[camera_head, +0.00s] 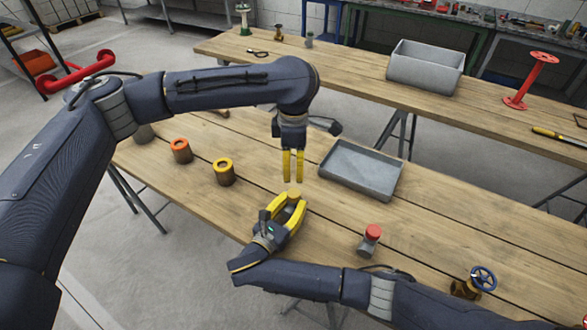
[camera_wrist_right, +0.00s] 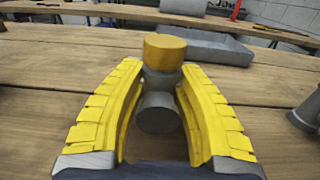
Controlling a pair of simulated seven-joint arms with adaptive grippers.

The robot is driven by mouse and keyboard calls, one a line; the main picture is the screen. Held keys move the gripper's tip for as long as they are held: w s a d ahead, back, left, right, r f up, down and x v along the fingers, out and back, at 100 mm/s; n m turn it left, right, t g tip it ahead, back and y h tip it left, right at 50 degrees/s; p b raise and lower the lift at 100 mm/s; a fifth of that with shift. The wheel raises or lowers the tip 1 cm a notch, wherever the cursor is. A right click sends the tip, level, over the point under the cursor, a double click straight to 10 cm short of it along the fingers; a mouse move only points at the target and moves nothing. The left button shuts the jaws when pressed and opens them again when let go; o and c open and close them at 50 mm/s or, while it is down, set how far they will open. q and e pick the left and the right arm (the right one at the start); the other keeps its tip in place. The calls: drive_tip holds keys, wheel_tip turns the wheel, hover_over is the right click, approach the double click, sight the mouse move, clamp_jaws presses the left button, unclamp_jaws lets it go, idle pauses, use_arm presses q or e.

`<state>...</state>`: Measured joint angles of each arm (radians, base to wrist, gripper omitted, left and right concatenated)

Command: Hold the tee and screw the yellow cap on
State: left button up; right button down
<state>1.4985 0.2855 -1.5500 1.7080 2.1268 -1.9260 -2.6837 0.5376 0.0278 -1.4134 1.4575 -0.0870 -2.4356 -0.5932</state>
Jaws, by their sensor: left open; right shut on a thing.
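The grey tee (camera_wrist_right: 158,108) is between the yellow fingers of my right gripper (camera_head: 291,212), which is shut on it. The yellow cap (camera_head: 294,192) sits on top of the tee, and it also shows in the right wrist view (camera_wrist_right: 165,52). How far it is screwed on cannot be told. My left gripper (camera_head: 293,180) points straight down just above the cap, with its fingers slightly apart, open and empty. In the head view, my right gripper's fingers hide most of the tee.
An empty grey tray (camera_head: 345,186) lies right of the grippers. A grey fitting with a red top (camera_head: 370,240) and a brass valve with a blue wheel (camera_head: 475,282) stand at right. Yellow-ringed (camera_head: 224,173) and orange-ringed (camera_head: 181,152) fittings stand at left on the wooden table (camera_head: 270,255).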

drive_tip(key=c, duration=1)
unclamp_jaws()
drive_tip(key=shift+o, duration=0.2)
drive_tip(key=v, duration=1.2)
